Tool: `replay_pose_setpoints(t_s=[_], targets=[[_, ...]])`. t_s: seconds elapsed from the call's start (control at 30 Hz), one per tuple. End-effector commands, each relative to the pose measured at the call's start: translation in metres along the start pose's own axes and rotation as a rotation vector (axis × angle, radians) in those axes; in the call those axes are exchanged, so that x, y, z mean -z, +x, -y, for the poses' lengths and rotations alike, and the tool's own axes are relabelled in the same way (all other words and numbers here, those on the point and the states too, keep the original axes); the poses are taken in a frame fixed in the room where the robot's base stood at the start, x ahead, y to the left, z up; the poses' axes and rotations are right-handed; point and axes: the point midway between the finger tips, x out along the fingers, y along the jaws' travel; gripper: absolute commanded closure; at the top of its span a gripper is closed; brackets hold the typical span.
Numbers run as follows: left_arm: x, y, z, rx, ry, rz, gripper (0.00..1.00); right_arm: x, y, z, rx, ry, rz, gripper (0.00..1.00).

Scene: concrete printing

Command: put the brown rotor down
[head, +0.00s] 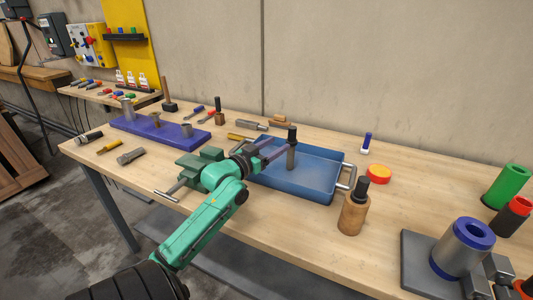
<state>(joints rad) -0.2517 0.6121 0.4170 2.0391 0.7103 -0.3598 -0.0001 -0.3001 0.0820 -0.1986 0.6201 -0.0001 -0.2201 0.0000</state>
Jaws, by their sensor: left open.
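A grey-brown shaft with a black top, which looks like the brown rotor (291,158), stands upright in the blue tray (320,188) in the middle of the bench. My left gripper (279,148) is open, with its purple-grey fingers reaching to the upper part of the rotor, just below the black top. I cannot tell whether a finger touches it. The rotor's foot seems to be on the tray floor. My right gripper is not in view.
A blue-rimmed grey cylinder (461,250) and a green cylinder (506,187) stand at the right. A purple holder (150,130) lies at the left.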

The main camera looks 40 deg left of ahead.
Motion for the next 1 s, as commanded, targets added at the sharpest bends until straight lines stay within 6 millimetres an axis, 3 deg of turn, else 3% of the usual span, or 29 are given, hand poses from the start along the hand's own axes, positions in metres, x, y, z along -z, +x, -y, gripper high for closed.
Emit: replay_pose_setpoints(t_s=[0.1, 0.3, 0.83, 1.0], targets=[[-0.004, -0.025, -0.001, -0.001, 0.001, 0.005, 0.37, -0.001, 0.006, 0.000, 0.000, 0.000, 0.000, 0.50], [0.000, -0.044, -0.001, -0.001, 0.001, 0.001, 0.37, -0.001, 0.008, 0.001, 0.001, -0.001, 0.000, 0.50], [0.001, -0.044, 0.000, -0.001, 0.000, 0.000, 0.37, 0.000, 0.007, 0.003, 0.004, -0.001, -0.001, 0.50], [0.030, -0.044, 0.000, -0.001, 0.001, 0.000, 0.37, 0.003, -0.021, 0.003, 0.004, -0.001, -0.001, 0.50]])
